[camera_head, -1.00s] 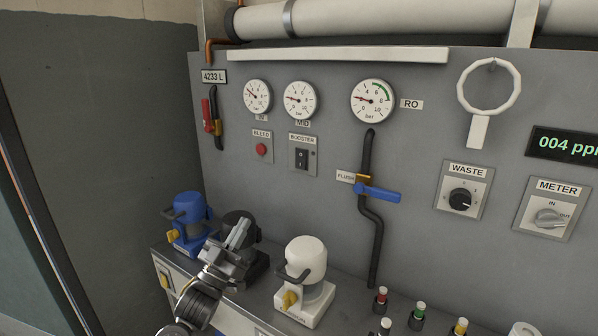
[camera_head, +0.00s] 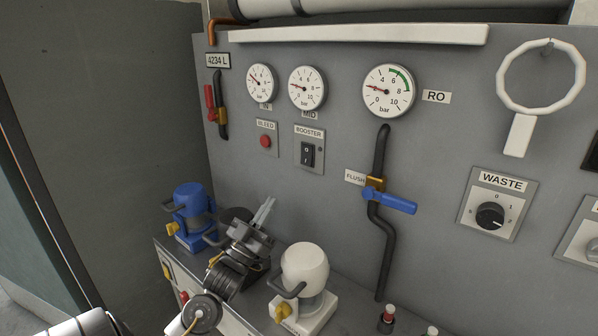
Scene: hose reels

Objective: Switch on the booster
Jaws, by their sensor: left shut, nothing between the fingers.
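The booster switch (camera_head: 308,154) is a black rocker on a grey plate labelled BOOSTER, on the grey panel below the MID gauge. Its rocker position is too small to tell for sure. My left gripper (camera_head: 265,208) is shut and empty, with its fingers pointing up, below and left of the switch and apart from it. It hides part of a dark canister (camera_head: 236,214) behind it. My right gripper is not in view.
The red BLEED button (camera_head: 265,141) is just left of the switch. A blue FLUSH lever (camera_head: 389,201) sticks out to the right. A blue canister (camera_head: 190,207) and a white canister (camera_head: 304,272) stand on the ledge on either side of my gripper.

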